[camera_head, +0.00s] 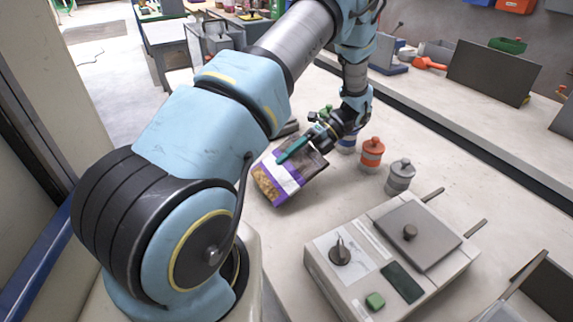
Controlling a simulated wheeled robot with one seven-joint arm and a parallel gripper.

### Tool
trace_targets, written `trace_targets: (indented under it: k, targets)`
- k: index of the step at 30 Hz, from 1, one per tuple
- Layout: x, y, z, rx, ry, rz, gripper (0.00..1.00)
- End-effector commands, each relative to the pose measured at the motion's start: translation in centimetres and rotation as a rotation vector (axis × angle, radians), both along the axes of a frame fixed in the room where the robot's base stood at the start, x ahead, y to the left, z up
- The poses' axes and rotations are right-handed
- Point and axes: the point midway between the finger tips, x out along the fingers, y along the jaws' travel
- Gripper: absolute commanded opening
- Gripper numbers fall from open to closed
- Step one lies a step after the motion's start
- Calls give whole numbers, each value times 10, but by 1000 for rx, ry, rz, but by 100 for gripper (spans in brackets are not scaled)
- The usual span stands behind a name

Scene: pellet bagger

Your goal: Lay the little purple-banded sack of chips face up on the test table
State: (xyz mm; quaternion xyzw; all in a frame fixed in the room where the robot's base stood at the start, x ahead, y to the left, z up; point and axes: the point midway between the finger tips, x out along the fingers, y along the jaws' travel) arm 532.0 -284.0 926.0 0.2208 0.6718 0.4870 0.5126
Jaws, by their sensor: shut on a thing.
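The small sack of chips (271,187) has a purple band, a white panel and a brown chip picture on the side facing the camera. It hangs tilted from my gripper (308,146), which is shut on its upper edge. The sack is over or close above the pale table (262,235). I cannot tell whether its lower edge touches the surface. Part of its upper area is hidden by the gripper.
An orange jar (371,155) and a grey jar (400,177) stand right of the sack. A bench device (385,255) with a knob and green button stands in front of them. A blue-based jar (346,144) is partly hidden behind the gripper. Table left of the device is clear.

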Motion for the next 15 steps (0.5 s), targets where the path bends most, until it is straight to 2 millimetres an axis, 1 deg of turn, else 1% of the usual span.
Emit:
trace_targets:
  k: [10, 11, 15]
  targets:
    - [1, -2, 0, 23, 11, 0, 0]
    - [1, -2, 0, 23, 11, 0, 78]
    - [1, -2, 0, 22, 10, 0, 94]
